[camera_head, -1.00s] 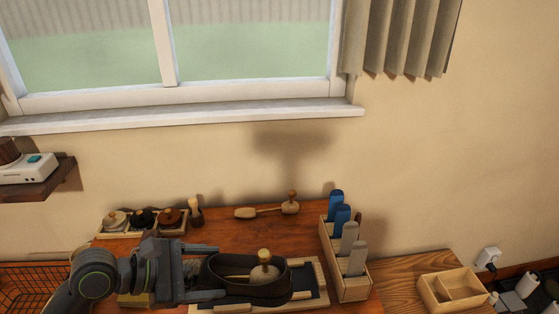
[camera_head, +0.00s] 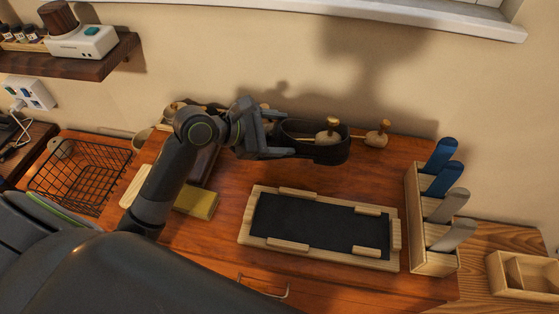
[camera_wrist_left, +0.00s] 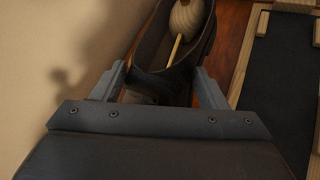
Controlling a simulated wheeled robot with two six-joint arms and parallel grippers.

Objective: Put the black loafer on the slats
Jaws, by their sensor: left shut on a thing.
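The black loafer (camera_head: 322,154) is held by its heel in my left gripper (camera_head: 284,144). A wooden shoe tree (camera_head: 327,136) with a round knob sits inside it. The wrist view shows the loafer (camera_wrist_left: 160,86) between the two fingers (camera_wrist_left: 163,82), toe pointing away. The loafer is behind the wooden frame, toward the wall; its height above the table is hard to judge. The frame (camera_head: 319,259) has a dark mat and short wooden strips along its edges, and is empty. I cannot tell which part is the slats. My right gripper is not in view.
A wooden rack (camera_head: 421,262) with blue and grey brushes stands right of the frame. A second wooden shoe tree (camera_head: 378,134) lies near the wall. A yellow block (camera_head: 198,203) lies left of the frame, and a wire basket (camera_head: 80,177) is further left.

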